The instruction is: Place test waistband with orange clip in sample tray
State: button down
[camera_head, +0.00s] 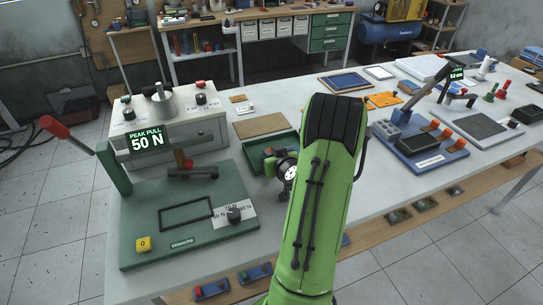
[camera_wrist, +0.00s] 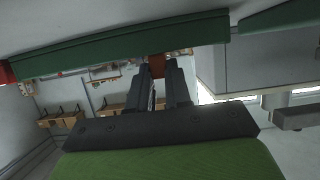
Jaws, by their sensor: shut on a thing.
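In the wrist view the two dark fingers of my gripper (camera_wrist: 157,70) are closed on a small orange-brown piece, the orange clip (camera_wrist: 156,65). The waistband itself cannot be made out. In the head view my green arm reaches over the bench, and its wrist is beside a dark green open tray (camera_head: 284,141), likely the sample tray. My fingertips are largely hidden there, so I cannot tell whether the clip is over or inside the tray. A long green edge (camera_wrist: 115,55) crosses the wrist view close to the fingertips.
A green pull-test fixture (camera_head: 150,210) with a red-handled lever (camera_head: 53,126) stands left, before a grey unit reading "PEAK PULL 50 N" (camera_head: 146,142). A brown mat (camera_head: 262,125) lies behind the tray. A blue fixture (camera_head: 420,145) stands right. Bare white bench (camera_head: 265,205) lies in front.

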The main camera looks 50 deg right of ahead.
jog(key=shift+r, duration=0.1)
jog(key=shift+a+f+b, duration=0.1)
jog(key=shift+f+b, duration=0.15)
jog(key=shift+b, duration=0.2)
jog(key=shift+f, duration=0.1)
